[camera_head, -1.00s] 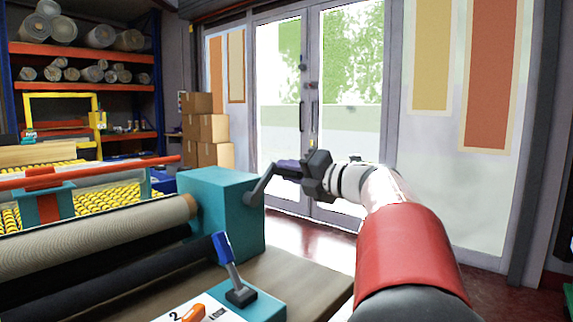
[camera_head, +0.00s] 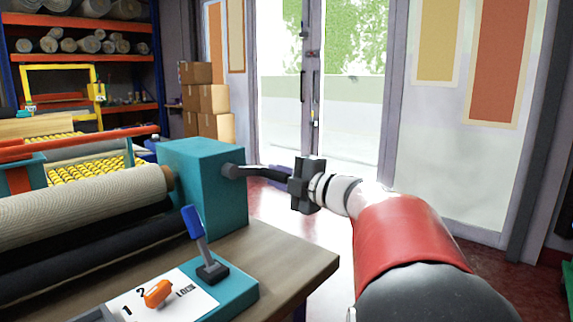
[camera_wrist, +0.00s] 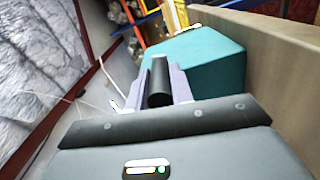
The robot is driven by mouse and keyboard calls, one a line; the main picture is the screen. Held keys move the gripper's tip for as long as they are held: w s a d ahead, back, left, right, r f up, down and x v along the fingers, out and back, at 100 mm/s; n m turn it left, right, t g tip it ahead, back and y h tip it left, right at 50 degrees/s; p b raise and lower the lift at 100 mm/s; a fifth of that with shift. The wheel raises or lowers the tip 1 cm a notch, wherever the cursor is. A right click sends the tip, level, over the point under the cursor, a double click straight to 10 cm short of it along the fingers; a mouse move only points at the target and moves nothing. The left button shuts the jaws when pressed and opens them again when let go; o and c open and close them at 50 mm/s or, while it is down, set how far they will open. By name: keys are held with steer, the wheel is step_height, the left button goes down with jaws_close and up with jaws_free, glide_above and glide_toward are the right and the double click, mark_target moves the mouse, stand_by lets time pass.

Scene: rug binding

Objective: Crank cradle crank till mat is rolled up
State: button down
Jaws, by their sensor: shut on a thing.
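The teal cradle housing (camera_head: 208,190) stands at the right end of the rollers, with the grey crank (camera_head: 236,171) coming out of its right side. My gripper (camera_head: 280,177) is shut on the crank's handle, right of the housing. In the wrist view the dark round handle (camera_wrist: 159,85) sits between my fingers (camera_wrist: 161,92), with the teal housing (camera_wrist: 200,62) behind it. The beige mat (camera_head: 85,205) is wound on the roller left of the housing. How much of it is rolled cannot be told.
A blue-handled lever (camera_head: 196,228) and an orange selector knob (camera_head: 158,292) marked 1, 2 and LOCK sit on the wooden bench (camera_head: 285,262) in front. Cardboard boxes (camera_head: 208,98) stand behind by the glass doors. The floor right of the housing looks clear.

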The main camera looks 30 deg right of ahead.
steer(key=shift+a+f, duration=0.2)
steer(key=shift+f, duration=0.5)
steer(key=shift+s+a+f+m+b, duration=0.1)
steer(key=shift+a+f+m+b, duration=0.15)
steer(key=shift+f+m, duration=0.15)
steer(key=shift+s+a+f+m+b, duration=0.1)
steer(key=shift+a+f+m+b, duration=0.15)
steer(key=shift+f, duration=0.2)
steer(key=c, duration=1.2)
jaws_free()
steer(key=shift+c, duration=0.2)
steer(key=shift+v, duration=3.95)
